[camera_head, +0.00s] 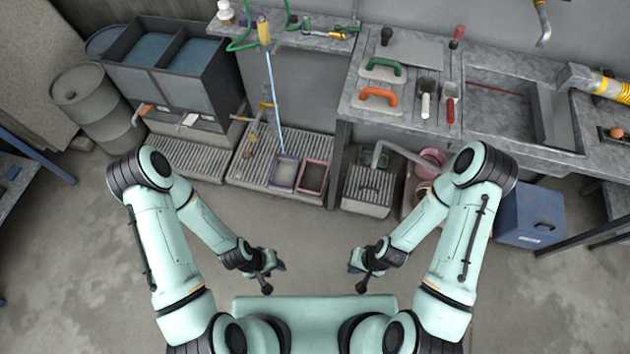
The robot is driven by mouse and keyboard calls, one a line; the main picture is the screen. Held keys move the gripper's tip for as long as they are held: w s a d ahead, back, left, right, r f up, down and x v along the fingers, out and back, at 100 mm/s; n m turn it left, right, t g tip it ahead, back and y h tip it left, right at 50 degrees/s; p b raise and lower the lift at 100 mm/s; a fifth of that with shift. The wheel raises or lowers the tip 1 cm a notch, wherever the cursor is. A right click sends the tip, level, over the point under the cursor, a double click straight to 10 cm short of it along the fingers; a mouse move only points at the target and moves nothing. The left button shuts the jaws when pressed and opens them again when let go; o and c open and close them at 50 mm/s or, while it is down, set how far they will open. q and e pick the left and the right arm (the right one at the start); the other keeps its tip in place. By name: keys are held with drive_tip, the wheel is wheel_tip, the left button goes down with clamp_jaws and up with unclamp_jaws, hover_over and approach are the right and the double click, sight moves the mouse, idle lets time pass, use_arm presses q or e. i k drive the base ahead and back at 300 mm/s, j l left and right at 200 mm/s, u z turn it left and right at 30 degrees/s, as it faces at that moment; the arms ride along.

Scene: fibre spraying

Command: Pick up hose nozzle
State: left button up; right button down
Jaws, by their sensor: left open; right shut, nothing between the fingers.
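A green hose (240,42) loops over the back ledge beside a yellow nozzle-like piece (264,31). A thin pale-blue line, like a rod or water jet, runs from that piece down to a purple-rimmed tray (284,172). A small brass-and-green fitting (325,36) lies on the ledge to its right. I cannot tell for certain which of these is the hose nozzle. My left gripper (268,277) is open and empty, low in front of my body. My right gripper (363,279) is shut and empty, across from it. Both are far from the ledge.
A pink-rimmed tray (313,178) stands beside the purple one on a ridged platform. A workbench (352,100) with green- and orange-handled trowels is at the back right. A blue box (530,214) and grey barrel (98,105) stand at the sides. The floor ahead is clear.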

sight(262, 26)
drive_tip(key=i+j, duration=0.3)
drive_tip(key=j, duration=0.15)
drive_tip(key=i+j, duration=0.3)
drive_tip(key=j, duration=0.2)
drive_tip(key=i+j+z, duration=0.2)
drive_tip(key=j+z, duration=0.2)
drive_tip(key=i+j+z, duration=0.15)
drive_tip(key=j+z, duration=0.25)
drive_tip(key=l, duration=0.1)
